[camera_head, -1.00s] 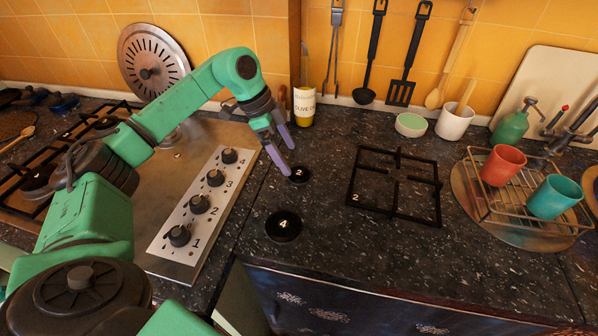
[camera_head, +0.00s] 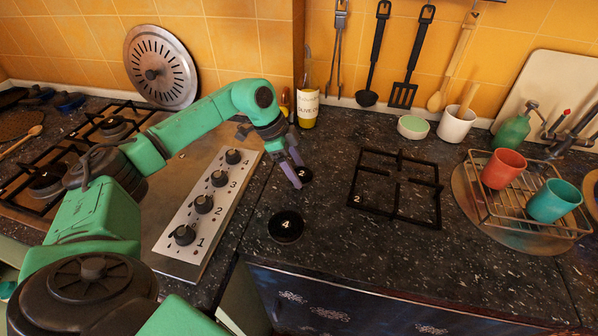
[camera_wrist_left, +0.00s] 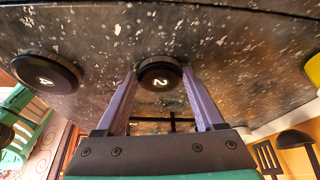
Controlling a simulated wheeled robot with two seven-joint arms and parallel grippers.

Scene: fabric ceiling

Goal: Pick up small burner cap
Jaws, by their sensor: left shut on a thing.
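The small burner cap (camera_head: 304,174) is a black disc marked 2, on the dark speckled counter. My left gripper (camera_head: 298,180) is down at it, with its purple fingers partly covering it. In the left wrist view the cap (camera_wrist_left: 160,74) lies between the tips of the left gripper (camera_wrist_left: 160,82), one finger at each side, and the gripper is shut on it. The cap appears at counter level; I cannot tell whether it touches the counter. A larger black cap marked 4 (camera_head: 286,226) lies nearer the counter's front edge. My right gripper is not in view.
A black burner grate (camera_head: 397,188) marked 2 lies to the right. The knob panel (camera_head: 207,214) and the stove are at the left. An olive oil bottle (camera_head: 307,106) stands behind. A wire rack with cups (camera_head: 503,168) is at the far right.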

